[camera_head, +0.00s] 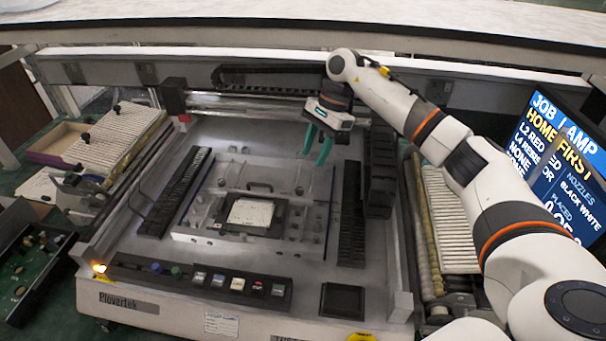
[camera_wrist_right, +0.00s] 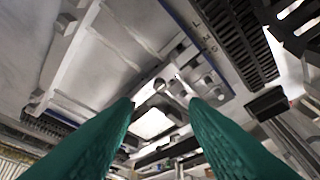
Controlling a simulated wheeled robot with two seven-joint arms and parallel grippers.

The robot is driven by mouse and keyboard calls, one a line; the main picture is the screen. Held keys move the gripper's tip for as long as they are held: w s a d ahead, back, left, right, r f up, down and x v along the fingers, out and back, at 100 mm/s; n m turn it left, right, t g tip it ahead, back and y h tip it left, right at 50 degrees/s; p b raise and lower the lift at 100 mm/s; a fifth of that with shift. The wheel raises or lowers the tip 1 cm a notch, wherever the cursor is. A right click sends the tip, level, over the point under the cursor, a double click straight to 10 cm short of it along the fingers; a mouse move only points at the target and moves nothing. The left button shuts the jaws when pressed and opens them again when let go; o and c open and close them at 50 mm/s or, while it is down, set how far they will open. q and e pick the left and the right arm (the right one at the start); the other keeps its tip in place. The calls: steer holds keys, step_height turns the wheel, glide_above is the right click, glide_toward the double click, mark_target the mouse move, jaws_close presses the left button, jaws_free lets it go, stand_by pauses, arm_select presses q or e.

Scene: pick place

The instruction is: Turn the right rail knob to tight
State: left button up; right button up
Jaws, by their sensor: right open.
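My right gripper (camera_head: 317,150) hangs over the back right part of the machine bed, its two green fingers apart and pointing down. In the right wrist view the fingers (camera_wrist_right: 161,103) are spread with nothing held between them. Below lies the grey metal fixture, whose right rail plate (camera_head: 312,215) carries several small grey fittings. Small metallic fittings (camera_wrist_right: 215,93) also show beyond the fingertips in the wrist view, apart from them. I cannot tell which fitting is the right rail knob, nor its setting. My left gripper is not in view.
A pale square board (camera_head: 250,213) lies in the middle of the fixture. Dark slotted strips (camera_head: 351,215) flank it. A black block stack (camera_head: 380,175) stands close right of my gripper. A button panel (camera_head: 200,279) runs along the front. A screen (camera_head: 560,165) stands at right.

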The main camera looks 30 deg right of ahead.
mark_target(300, 189)
steer(key=p+x, duration=0.3)
steer(key=x, duration=0.5)
steer(key=shift+a+f, duration=0.2)
steer(key=shift+s+a+f, duration=0.1)
steer(key=shift+f, duration=0.2)
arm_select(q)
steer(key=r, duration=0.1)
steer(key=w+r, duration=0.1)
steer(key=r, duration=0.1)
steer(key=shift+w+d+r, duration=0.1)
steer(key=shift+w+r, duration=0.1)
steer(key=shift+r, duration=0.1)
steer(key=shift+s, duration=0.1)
arm_select(e)
steer(key=shift+c, duration=0.4)
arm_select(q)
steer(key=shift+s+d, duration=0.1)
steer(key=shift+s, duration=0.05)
arm_select(e)
jaws_close()
